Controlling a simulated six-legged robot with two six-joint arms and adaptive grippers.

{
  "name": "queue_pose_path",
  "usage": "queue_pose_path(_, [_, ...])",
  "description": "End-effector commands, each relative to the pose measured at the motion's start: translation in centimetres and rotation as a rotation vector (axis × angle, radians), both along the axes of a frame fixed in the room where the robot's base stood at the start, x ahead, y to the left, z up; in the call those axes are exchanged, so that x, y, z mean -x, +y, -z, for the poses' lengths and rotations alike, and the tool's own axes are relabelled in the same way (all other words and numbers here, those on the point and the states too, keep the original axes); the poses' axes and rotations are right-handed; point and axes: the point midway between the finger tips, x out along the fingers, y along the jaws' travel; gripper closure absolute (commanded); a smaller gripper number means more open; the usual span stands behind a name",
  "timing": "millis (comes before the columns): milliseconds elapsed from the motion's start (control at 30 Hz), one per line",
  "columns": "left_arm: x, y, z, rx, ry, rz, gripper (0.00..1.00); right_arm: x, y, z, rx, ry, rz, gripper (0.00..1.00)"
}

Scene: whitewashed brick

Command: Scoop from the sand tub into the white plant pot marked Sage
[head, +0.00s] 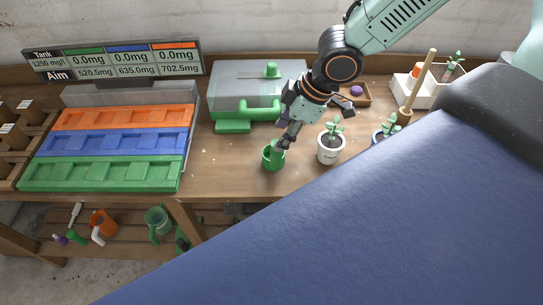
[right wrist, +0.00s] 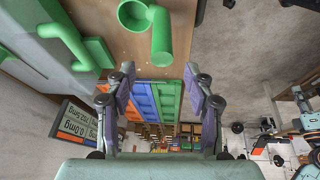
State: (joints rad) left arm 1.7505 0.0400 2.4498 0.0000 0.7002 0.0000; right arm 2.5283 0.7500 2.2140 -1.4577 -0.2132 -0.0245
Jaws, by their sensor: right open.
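A white pot (head: 331,154) with a green seedling stands upright on the wooden bench; I cannot read its mark. A green cup (head: 273,159) with a thick handle stands left of it, near the bench's front edge. The cup also shows at the top of the right wrist view (right wrist: 132,14). My right gripper (head: 312,123) is open and empty, its fingers spread above and behind the cup, with one finger near its rim. The fingers show apart in the right wrist view (right wrist: 160,85). I cannot make out a sand tub. My left gripper is not in view.
A grey box with green fittings (head: 232,108) stands behind the cup. Orange, blue and green trays (head: 100,174) lie left. Something blue and close hides the bench's right front.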

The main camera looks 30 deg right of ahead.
Motion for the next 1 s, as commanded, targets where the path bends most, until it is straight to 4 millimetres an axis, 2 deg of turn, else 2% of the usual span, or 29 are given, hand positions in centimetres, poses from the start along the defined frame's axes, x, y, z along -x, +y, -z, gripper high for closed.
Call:
queue_pose_path(33, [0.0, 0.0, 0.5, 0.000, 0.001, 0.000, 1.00, 0.0, 0.1, 0.8, 0.003, 0.002, -0.003, 0.47])
queue_pose_path(267, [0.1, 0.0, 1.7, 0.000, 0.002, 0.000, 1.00, -0.4, 0.5, 3.1, 0.001, 0.001, -0.003, 0.47])
queue_pose_path(400, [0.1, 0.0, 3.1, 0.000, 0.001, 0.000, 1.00, -0.7, 0.5, 5.2, 0.001, 0.001, -0.003, 0.47])
queue_pose_path(533, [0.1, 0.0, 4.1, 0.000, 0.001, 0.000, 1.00, -1.2, 0.8, 6.4, 0.002, 0.002, -0.004, 0.47])
queue_pose_path(933, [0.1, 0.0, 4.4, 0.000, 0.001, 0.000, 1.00, -1.7, 1.1, 6.9, -0.001, 0.000, -0.001, 0.47])
queue_pose_path(1000, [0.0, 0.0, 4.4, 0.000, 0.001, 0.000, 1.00, -1.7, 1.1, 6.9, -0.001, 0.000, -0.001, 0.51])
